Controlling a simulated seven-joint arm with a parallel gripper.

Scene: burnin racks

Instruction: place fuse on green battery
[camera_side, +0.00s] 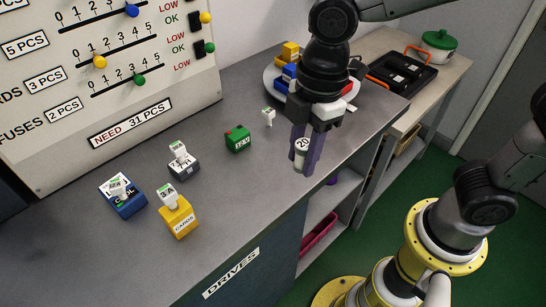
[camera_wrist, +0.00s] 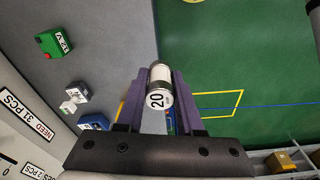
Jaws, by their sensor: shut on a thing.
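My gripper (camera_side: 304,166) is shut on a white cylindrical fuse (camera_side: 301,147) with metallic ends. In the wrist view the fuse (camera_wrist: 160,88) sits between the two purple fingers and shows the number 20. The green battery (camera_side: 238,138) is a small green block with a red mark and a white label, standing on the grey counter to the left of my gripper. It also shows in the wrist view (camera_wrist: 54,42) at upper left, apart from my gripper, and no fuse is visible on it. My gripper is raised near the counter's front edge.
A blue block (camera_side: 131,208), a grey block (camera_side: 184,170) and a yellow block (camera_side: 180,220) stand at left with white pieces on top. A small white piece (camera_side: 268,116) stands behind the green battery. A round tray (camera_side: 270,82) with coloured blocks is behind my gripper.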

